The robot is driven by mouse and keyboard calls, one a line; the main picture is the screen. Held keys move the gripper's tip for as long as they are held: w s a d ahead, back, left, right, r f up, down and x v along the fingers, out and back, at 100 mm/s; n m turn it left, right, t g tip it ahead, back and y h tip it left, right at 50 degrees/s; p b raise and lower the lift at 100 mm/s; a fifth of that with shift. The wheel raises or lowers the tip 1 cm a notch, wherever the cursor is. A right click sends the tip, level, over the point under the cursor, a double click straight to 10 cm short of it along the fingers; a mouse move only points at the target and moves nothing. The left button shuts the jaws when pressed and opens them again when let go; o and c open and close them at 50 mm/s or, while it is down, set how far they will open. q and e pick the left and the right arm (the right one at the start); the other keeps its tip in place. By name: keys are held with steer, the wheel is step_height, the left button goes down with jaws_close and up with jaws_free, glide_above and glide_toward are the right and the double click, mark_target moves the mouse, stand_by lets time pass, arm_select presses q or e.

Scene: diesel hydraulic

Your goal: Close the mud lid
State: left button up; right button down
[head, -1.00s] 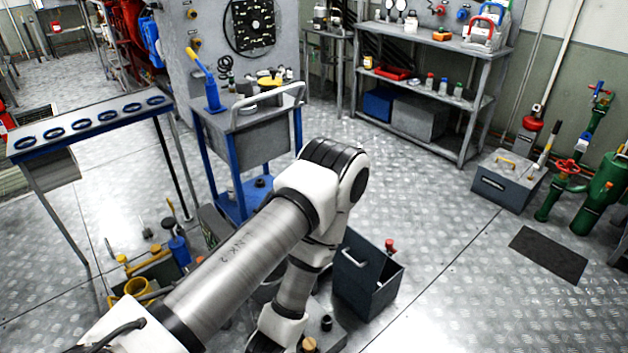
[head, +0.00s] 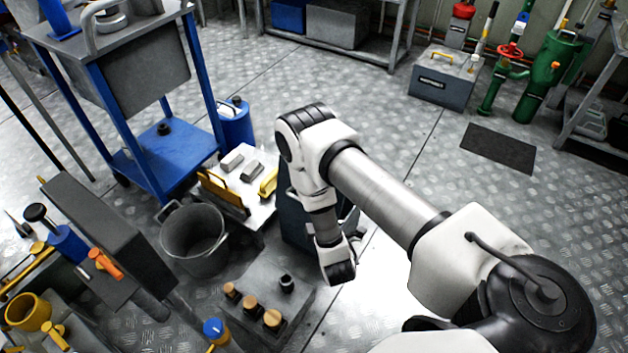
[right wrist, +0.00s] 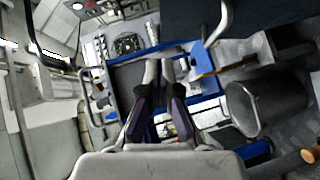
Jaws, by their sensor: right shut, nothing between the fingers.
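No lid marked as the mud lid can be made out. A dark grey open box (head: 293,222) stands on the floor in the head view, mostly hidden behind my right arm. In the right wrist view a dark panel (right wrist: 270,18) with a pale bar handle (right wrist: 219,24) fills the upper right; I cannot tell whether it is a lid. My right gripper (right wrist: 160,68) is shut and empty, its fingers apart from the panel. In the head view its fingers are hidden below the wrist. My left gripper is not in view.
A grey bucket (head: 194,240) stands left of the box. A blue trolley (head: 165,160) is behind it. A block with several wooden-topped pegs (head: 262,300) sits in front. A toolbox (head: 443,80) and dark mat (head: 498,148) lie right. Floor between is clear.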

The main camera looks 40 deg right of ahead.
steer(key=b+x, duration=0.1)
steer(key=x, duration=0.6)
steer(key=shift+w+d+f+b, duration=0.1)
steer(key=shift+w+f+b, duration=0.15)
steer(key=shift+w+b, duration=0.05)
steer(key=w+d, duration=0.1)
steer(key=d, duration=0.1)
steer(key=w+d+f, duration=0.1)
steer(key=shift+w+d+b, duration=0.15)
steer(key=shift+d+b, duration=0.25)
steer(key=shift+d, duration=0.15)
